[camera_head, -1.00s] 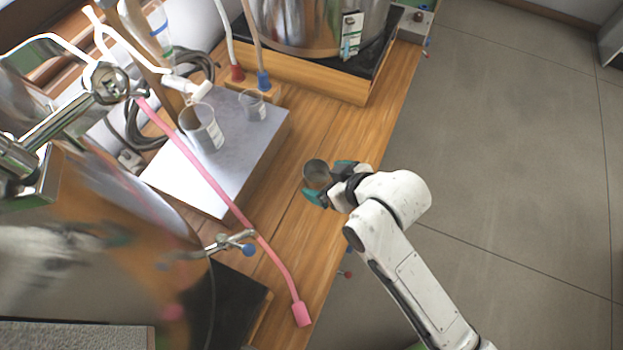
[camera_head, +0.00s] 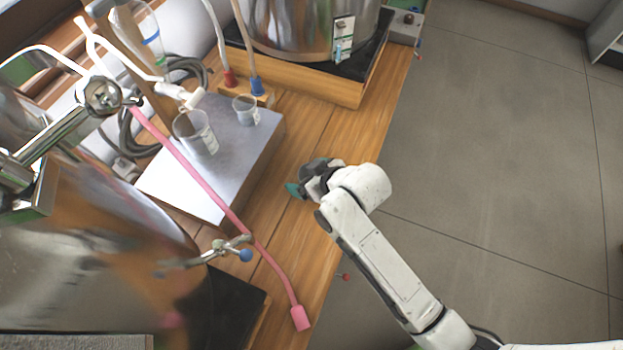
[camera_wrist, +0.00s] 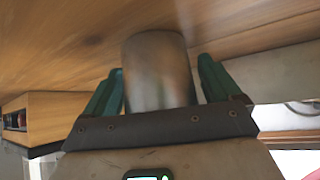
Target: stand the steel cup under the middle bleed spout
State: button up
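The steel cup (camera_wrist: 158,72) is a plain grey cylinder between the teal fingers of my gripper (camera_wrist: 160,85) in the wrist view. The fingers lie close along both its sides, and my gripper appears shut on it. In the head view my gripper (camera_head: 305,185) is over the right part of the wooden bench, near its edge, and the cup cannot be made out there. A small metal tap with a blue knob (camera_head: 235,247) is at lower left of my gripper. I cannot tell which outlet is the middle bleed spout.
Two clear plastic beakers (camera_head: 196,133) (camera_head: 246,110) stand on a grey raised plate (camera_head: 175,180) left of my gripper. A pink hose (camera_head: 210,180) slopes across the bench. A large steel vessel (camera_head: 300,25) stands behind. Bare wood (camera_head: 290,150) lies between plate and gripper.

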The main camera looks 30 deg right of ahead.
jog(key=shift+r, duration=0.1)
jog(key=c, duration=1.1)
